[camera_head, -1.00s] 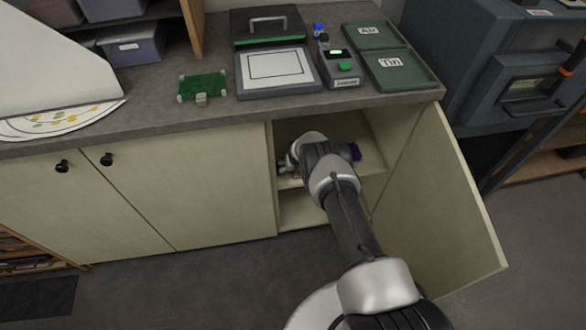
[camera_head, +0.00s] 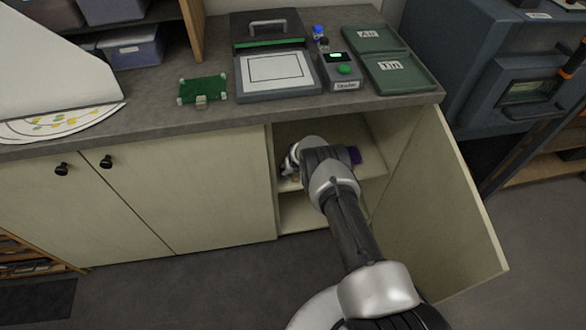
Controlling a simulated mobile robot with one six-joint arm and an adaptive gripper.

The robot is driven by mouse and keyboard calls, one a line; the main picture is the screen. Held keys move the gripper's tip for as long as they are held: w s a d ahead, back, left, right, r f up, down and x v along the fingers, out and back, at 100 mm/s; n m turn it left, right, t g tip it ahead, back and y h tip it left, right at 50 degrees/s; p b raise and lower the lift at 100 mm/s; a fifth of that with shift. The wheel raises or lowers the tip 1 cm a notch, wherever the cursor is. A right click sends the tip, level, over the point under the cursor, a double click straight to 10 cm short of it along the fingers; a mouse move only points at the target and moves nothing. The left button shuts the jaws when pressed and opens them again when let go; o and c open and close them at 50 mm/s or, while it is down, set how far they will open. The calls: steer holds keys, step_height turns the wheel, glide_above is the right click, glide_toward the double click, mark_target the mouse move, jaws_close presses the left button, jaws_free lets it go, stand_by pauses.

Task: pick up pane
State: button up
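My gripper (camera_head: 289,167) is inside the open cabinet, at the left part of its upper shelf. My own wrist covers most of it, so I cannot see whether its fingers are open or shut, or hold anything. I cannot make out a pane for certain in this view; anything at the fingers is hidden or too small to tell.
The cabinet door (camera_head: 445,215) stands open on the right, beside my arm. The countertop (camera_head: 215,115) above carries a green board (camera_head: 202,89), a framed white plate (camera_head: 277,69), a small device (camera_head: 341,72) and labelled green trays (camera_head: 398,75). The lower shelf looks empty.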

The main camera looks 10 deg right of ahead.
steer(key=shift+r+p, duration=0.3)
steer(key=shift+r, duration=0.2)
step_height(320, 180, up, 3)
steer(key=shift+w+f+p, duration=0.1)
steer(key=shift+f+p, duration=0.05)
steer(key=shift+p, duration=0.55)
steer(key=shift+s+p, duration=0.45)
steer(key=shift+s, duration=0.2)
steer(key=s+r+p, duration=0.3)
steer(key=s+p, duration=0.5)
steer(key=s, duration=0.8)
steer(key=shift+s, duration=0.4)
